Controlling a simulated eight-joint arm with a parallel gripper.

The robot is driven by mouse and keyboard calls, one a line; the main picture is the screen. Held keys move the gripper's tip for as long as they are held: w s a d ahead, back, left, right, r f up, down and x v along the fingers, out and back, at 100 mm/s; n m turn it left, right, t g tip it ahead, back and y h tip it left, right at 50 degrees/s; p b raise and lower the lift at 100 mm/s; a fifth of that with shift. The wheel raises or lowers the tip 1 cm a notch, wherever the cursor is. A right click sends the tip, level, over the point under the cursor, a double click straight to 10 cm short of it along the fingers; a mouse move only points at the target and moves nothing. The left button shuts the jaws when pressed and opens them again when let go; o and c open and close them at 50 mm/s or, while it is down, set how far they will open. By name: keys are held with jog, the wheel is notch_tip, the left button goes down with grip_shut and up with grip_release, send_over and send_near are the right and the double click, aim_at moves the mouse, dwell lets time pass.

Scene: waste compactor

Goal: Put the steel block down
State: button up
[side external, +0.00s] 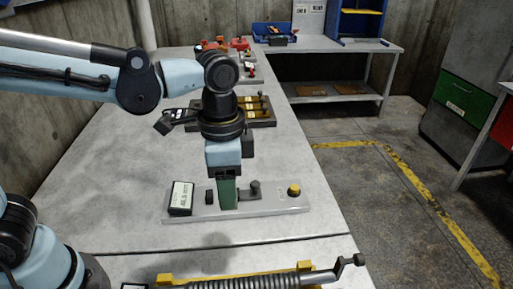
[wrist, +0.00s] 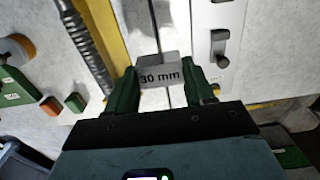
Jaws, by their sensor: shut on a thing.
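The steel block (wrist: 160,72) is grey and marked "30 mm" in the wrist view. My gripper (wrist: 163,84) has green fingers, one on each side of the block, and is shut on it. In the side external view my gripper (side external: 228,192) points down over the grey workbench (side external: 110,180), in line with a grey fixture plate (side external: 270,208). The block is hidden behind the finger there. The wrist view shows bench and a dark seam beyond the block. I cannot tell the block's height above the bench.
A coil spring on a yellow base (side external: 240,283) lies at the bench front. The plate carries a label block (side external: 181,198), dark clamps and a yellow knob (side external: 294,189). A brown fixture (side external: 262,110) stands behind. The bench's left part is clear.

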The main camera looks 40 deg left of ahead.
jog(key=shift+s+a+f, duration=0.1)
jog(key=shift+f, duration=0.05)
jog(key=w+a+f, duration=0.2)
jog(key=a, duration=0.1)
jog(key=w+a+f, duration=0.2)
jog(key=a, duration=0.1)
jog(key=w+a+f, duration=0.2)
jog(key=w+f, duration=0.1)
jog(key=shift+a, duration=0.4)
jog(key=shift+f, duration=1.9)
jog(key=shift+f, duration=0.2)
jog(key=o, duration=1.4)
jog(key=shift+r, duration=0.15)
